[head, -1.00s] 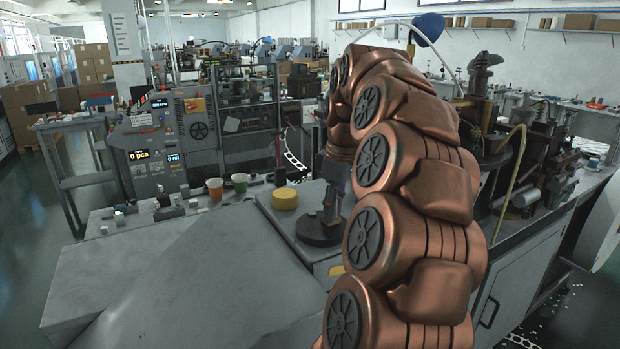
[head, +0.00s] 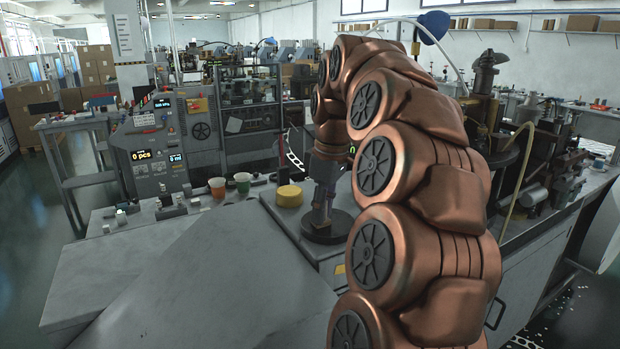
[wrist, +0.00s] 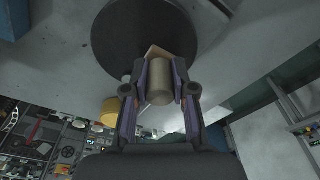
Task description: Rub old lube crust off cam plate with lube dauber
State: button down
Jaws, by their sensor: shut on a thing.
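My gripper (head: 321,207) is over a dark round plate, which looks like the cam plate (head: 342,234), on the grey bench top. In the wrist view my gripper (wrist: 159,88) is shut on a tan cylinder with a block-like end, which looks like the lube dauber (wrist: 159,86). The cam plate (wrist: 135,35) fills the top middle there, and the dauber overlaps its lower edge in the picture. I cannot tell whether the dauber touches the plate. No crust can be made out on the plate.
A yellow round tub (head: 289,196) stands just left of the plate. A machine with control panels (head: 165,145) is behind. Dark machinery (head: 550,165) stands on the right.

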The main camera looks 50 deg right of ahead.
jog(key=shift+w+a+b, duration=0.15)
jog(key=shift+w+a, duration=0.05)
jog(key=shift+a, duration=0.4)
jog(key=shift+w+a+b, duration=0.15)
jog(key=shift+a, duration=0.4)
jog(key=shift+w+a+r, duration=0.15)
jog(key=shift+r, duration=0.1)
notch_tip(320, 180, up, 8)
jog(key=p, duration=0.4)
